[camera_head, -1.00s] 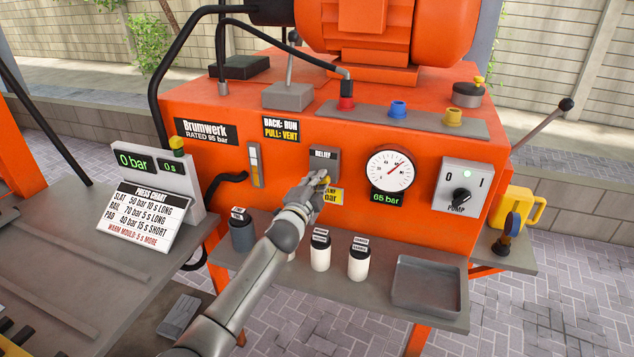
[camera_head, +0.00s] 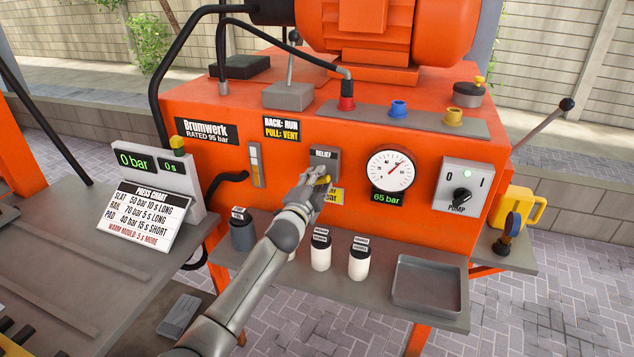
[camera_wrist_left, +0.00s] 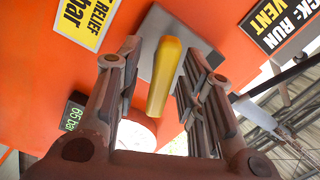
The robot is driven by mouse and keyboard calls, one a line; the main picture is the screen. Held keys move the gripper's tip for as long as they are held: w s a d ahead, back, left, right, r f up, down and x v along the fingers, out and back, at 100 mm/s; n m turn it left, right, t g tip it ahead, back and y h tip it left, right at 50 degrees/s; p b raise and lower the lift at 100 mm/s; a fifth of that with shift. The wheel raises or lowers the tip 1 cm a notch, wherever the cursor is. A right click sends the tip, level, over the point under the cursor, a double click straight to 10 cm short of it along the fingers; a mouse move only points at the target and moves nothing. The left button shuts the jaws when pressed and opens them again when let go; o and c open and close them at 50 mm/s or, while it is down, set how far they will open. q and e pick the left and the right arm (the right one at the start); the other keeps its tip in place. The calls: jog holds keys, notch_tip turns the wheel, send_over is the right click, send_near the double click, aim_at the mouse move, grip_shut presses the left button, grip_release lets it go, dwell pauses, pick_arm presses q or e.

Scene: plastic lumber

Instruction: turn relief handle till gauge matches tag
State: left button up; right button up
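The yellow relief handle (camera_head: 322,181) sits on a grey plate marked RELIEF (camera_head: 324,159) on the orange machine's front. My left gripper (camera_head: 316,178) is at the handle. In the left wrist view the handle (camera_wrist_left: 165,78) stands between the two spread fingers (camera_wrist_left: 158,85), with a visible gap on each side. The round gauge (camera_head: 390,170) has a red needle, and its green display (camera_head: 388,198) reads 65 bar. The yellow relief tag (camera_head: 336,196) is partly behind my gripper; in the left wrist view the tag (camera_wrist_left: 82,18) is cut off and its number is hidden. My right gripper is not in view.
The pump switch (camera_head: 461,195) is right of the gauge. Several small canisters (camera_head: 320,252) and a grey tray (camera_head: 428,284) stand on the shelf below my arm. A press chart (camera_head: 140,215) stands at left. A black hose (camera_head: 228,182) bends out left of the handle.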

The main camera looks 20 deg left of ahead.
pick_arm(q)
jog(key=shift+s, duration=0.15)
jog(key=s, duration=1.1)
jog(key=shift+s+a, duration=0.2)
jog(key=shift+s, duration=0.15)
